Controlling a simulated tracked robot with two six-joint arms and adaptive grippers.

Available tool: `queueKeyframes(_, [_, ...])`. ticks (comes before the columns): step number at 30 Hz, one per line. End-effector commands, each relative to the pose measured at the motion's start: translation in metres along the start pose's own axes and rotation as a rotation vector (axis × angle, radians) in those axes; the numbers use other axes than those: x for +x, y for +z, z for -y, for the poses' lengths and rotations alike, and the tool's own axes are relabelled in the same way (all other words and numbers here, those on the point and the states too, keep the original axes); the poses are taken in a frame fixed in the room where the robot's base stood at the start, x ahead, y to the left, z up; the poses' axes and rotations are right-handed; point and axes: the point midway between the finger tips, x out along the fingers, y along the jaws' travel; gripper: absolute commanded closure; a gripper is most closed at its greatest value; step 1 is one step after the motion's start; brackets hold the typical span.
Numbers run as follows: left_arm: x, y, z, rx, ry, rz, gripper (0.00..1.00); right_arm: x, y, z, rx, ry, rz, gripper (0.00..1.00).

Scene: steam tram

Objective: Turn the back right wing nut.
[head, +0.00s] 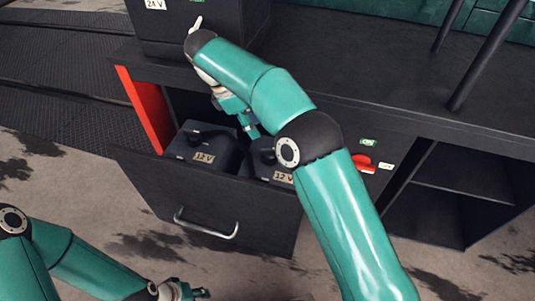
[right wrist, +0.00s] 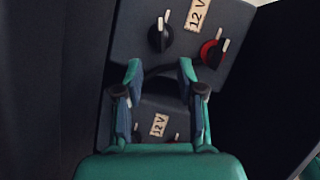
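Two dark batteries with 12 V labels sit in the pulled-out drawer (head: 205,197), a left one (head: 203,143) and a right one (head: 282,178) partly behind my right arm. My right gripper (head: 250,123) is over the drawer, fingers apart and empty in the wrist view (right wrist: 159,76). My left gripper (head: 188,292) is low, its fingers unclear.
A 24 V box (head: 170,25) stands on the bench (head: 345,75) behind the drawer. A red switch handle (head: 364,163) is on the cabinet front, right of my arm. The drawer's metal handle (head: 205,228) faces forward. Open floor lies left of the drawer.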

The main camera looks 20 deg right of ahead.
Motion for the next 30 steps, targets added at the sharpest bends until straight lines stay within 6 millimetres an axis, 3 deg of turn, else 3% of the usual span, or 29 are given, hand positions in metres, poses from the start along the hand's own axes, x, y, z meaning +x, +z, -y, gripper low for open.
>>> queueKeyframes(1, [0.011,0.0,0.004,0.0,0.0,0.0,0.61,0.017,-0.001,0.0,0.0,-0.002,0.001,0.61])
queueKeyframes(3, [0.018,0.0,0.006,0.0,0.0,0.0,0.61,0.032,-0.001,0.001,0.0,-0.002,0.001,0.61])
queueKeyframes(12, [0.036,-0.001,0.013,0.0,0.0,-0.001,0.61,0.084,-0.001,0.001,-0.001,-0.002,0.0,0.61])
queueKeyframes(18, [0.04,-0.001,0.014,0.0,0.0,-0.001,0.61,0.099,-0.001,0.0,-0.001,0.001,-0.001,0.61])
queueKeyframes(28, [0.039,-0.001,0.014,0.0,0.0,-0.001,0.61,0.101,-0.001,0.0,-0.002,0.002,-0.001,0.61])
queueKeyframes(30, [0.04,-0.001,0.014,0.0,0.0,-0.001,0.61,0.101,-0.002,0.0,-0.002,0.002,-0.001,0.73])
